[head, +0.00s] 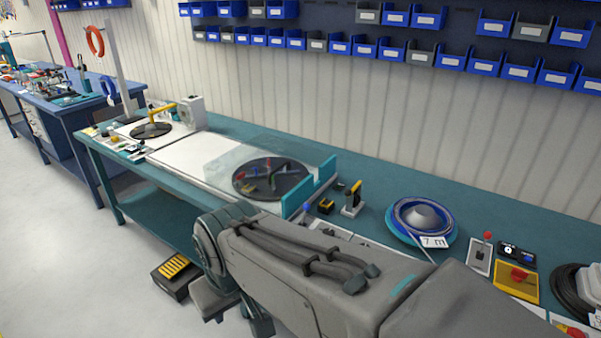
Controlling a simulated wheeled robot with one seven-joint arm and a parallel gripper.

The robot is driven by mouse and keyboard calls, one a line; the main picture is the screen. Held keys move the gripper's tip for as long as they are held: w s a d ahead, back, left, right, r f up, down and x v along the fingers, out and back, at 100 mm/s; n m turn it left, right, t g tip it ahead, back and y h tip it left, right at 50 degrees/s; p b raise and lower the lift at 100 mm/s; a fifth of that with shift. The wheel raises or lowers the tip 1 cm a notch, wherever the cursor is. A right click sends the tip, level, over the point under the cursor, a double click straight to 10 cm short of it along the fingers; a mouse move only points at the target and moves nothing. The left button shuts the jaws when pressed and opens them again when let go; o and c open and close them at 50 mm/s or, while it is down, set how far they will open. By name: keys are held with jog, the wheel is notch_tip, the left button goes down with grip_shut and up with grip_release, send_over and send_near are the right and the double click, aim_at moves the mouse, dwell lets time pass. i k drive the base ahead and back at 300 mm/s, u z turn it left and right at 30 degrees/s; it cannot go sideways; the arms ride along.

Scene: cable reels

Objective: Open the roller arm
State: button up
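I cannot tell for sure which part is the roller arm. A lever with a yellow grip (161,111) stands over a small dark disc (151,130) at the far left of the bench, beside a pale grey box (191,112). A second upright lever with a yellow and black grip (353,196) stands on a small base right of the teal upright plates (311,187). Whether either lever is open or closed is not clear. My grey arm crosses the lower right foreground and bends downward in front of the bench. My gripper's fingers cannot be made out.
The teal bench (270,142) holds a large dark turntable (272,179) with coloured bars, a blue cable reel (424,217) and a yellow switch box (516,281). A black and yellow box (175,273) is on the floor. Floor at left is clear.

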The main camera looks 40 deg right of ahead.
aim_at(347, 193)
jog(key=z, duration=0.4)
jog(key=i, duration=0.8)
jog(key=z, duration=1.2)
jog(key=i, duration=0.4)
jog(key=z, duration=0.45)
